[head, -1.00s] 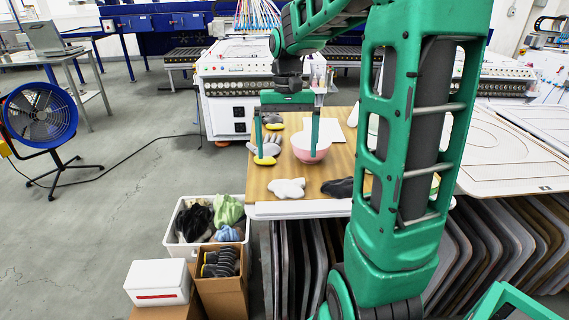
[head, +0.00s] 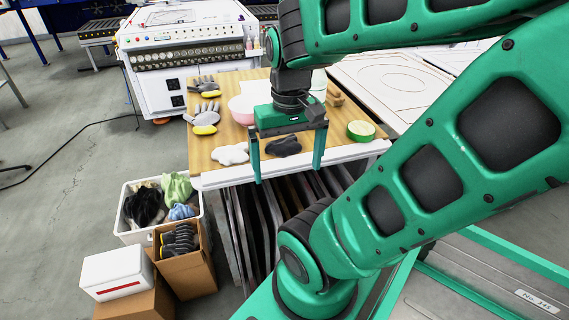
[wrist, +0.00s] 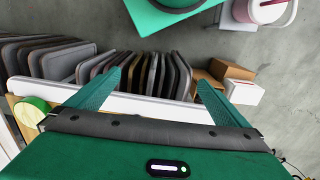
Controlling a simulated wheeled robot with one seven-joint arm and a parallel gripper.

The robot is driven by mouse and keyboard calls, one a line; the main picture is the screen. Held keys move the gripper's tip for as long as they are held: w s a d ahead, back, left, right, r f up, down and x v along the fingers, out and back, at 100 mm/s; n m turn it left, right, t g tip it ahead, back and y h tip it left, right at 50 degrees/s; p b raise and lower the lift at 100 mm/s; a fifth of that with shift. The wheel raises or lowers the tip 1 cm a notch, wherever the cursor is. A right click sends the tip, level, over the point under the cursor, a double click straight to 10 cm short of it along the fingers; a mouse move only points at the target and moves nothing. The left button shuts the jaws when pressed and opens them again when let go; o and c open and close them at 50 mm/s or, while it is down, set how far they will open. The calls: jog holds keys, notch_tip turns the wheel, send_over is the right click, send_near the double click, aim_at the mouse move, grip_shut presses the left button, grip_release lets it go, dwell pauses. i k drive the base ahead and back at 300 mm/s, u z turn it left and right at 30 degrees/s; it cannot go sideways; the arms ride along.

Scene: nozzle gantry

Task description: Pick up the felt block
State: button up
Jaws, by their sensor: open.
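I cannot tell for sure which object is the felt block. Small brown block-like pieces (head: 335,97) lie at the right side of the wooden table (head: 203,150), behind my gripper. My gripper (head: 288,175) is open and empty, its fingers pointing down at the table's front edge. In the wrist view its two fingers (wrist: 163,72) are spread apart with nothing between them. A dark grey soft lump (head: 283,146) shows between the fingers in the head view, lying on the table. The brown pieces do not show in the wrist view.
A white cloth (head: 232,154), a pink bowl (head: 243,110) partly hidden by my gripper, gloves (head: 205,117) and a green roll (head: 361,130) are on the table. Thin panels (wrist: 60,62) stand under it. A white bin (head: 130,232) and cardboard box (head: 183,270) stand at left.

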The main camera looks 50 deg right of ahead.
aim_at(333, 96)
jog(key=z, duration=1.6)
